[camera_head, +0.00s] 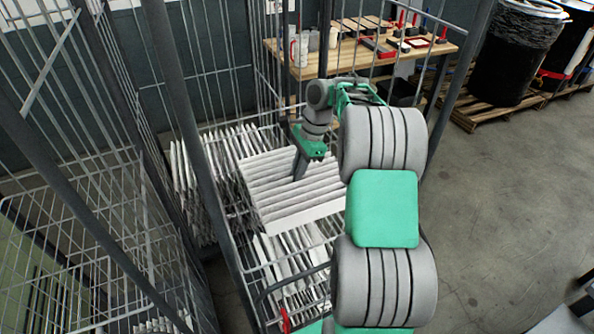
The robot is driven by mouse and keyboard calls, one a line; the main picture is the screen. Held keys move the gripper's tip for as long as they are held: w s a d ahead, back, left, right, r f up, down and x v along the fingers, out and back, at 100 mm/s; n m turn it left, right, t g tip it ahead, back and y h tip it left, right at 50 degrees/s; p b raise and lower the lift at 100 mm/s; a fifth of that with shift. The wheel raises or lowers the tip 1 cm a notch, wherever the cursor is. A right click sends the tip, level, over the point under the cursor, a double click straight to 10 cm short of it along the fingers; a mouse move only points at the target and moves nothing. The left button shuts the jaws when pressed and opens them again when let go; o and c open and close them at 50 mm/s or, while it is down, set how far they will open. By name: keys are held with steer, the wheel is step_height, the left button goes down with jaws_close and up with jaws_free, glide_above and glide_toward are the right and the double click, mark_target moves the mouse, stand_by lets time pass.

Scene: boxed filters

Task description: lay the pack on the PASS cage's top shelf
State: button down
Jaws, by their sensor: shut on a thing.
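A white, pleated, flat pack (275,208) lies roughly level inside a grey wire cage (235,268) in the middle of the picture. My gripper (300,170) reaches down from my grey and green arm and is shut on the pack, near its middle. The fingertips are partly hidden against the pleats. More white packs (290,252) stand on edge below and in front of the held one. I cannot tell whether the held pack touches the shelf or them. No PASS label is readable.
A second wire cage (62,210) stands at the left, with packs low inside. More upright packs (190,185) are left of the held one. A wooden bench (345,62) with tools is behind. A black bin (520,45) stands on a pallet; the floor at right is clear.

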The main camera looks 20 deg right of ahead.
mark_target(292, 176)
steer(key=c, duration=1.8)
jaws_free()
step_height(292, 176, up, 2)
steer(key=p, duration=0.3)
steer(key=shift+r, duration=0.2)
steer(key=shift+r+p, duration=0.55)
steer(key=shift+r, duration=0.5)
steer(key=shift+o, duration=0.3)
steer(key=o, duration=0.5)
